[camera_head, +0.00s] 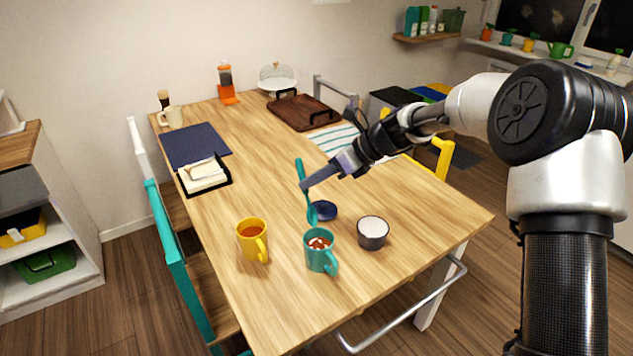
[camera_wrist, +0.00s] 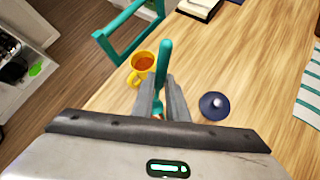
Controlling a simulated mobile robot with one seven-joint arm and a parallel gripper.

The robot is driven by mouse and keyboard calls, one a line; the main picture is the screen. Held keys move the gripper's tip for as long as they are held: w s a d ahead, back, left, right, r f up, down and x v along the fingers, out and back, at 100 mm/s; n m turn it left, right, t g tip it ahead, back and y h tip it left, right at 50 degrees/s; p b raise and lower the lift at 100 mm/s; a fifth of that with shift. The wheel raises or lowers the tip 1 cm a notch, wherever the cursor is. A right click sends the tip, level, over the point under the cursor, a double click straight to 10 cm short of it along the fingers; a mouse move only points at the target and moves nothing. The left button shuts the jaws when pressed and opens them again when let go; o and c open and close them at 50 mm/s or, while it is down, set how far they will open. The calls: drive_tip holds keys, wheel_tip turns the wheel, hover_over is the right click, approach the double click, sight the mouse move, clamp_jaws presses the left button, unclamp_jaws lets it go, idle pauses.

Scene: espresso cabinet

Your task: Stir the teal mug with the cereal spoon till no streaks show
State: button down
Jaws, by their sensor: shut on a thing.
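The teal mug (camera_head: 318,257) stands upright near the table's front edge; white and brown streaks show in its contents. My gripper (camera_head: 305,185) is shut on the teal cereal spoon (camera_head: 300,170), around its handle. The spoon hangs nearly upright with its bowl down, just above and behind the mug's rim in the head view; it looks clear of the contents. In the wrist view the spoon's handle (camera_wrist: 163,62) rises between the fingers (camera_wrist: 164,100). The mug is mostly hidden there behind my gripper.
A yellow mug (camera_head: 249,242) with an orange-brown drink stands left of the teal mug. A grey cup with white contents (camera_head: 372,236) stands right. A small navy lidded dish (camera_head: 326,211) sits behind. A napkin holder (camera_head: 205,184) and brown tray (camera_head: 302,110) are farther back.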

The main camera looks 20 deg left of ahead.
sight(315, 220)
drive_tip(key=shift+s+d+f+b, duration=0.45)
drive_tip(key=shift+f+b, duration=0.3)
drive_tip(key=shift+f, duration=0.9)
drive_tip(key=shift+s+d+f+b, duration=0.4)
drive_tip(key=shift+f+b, duration=0.35)
drive_tip(key=shift+f, duration=0.85)
drive_tip(key=shift+s+d+f+b, duration=0.3)
drive_tip(key=shift+d+f+b, duration=0.35)
drive_tip(key=shift+f, duration=1)
drive_tip(key=shift+a, duration=0.15)
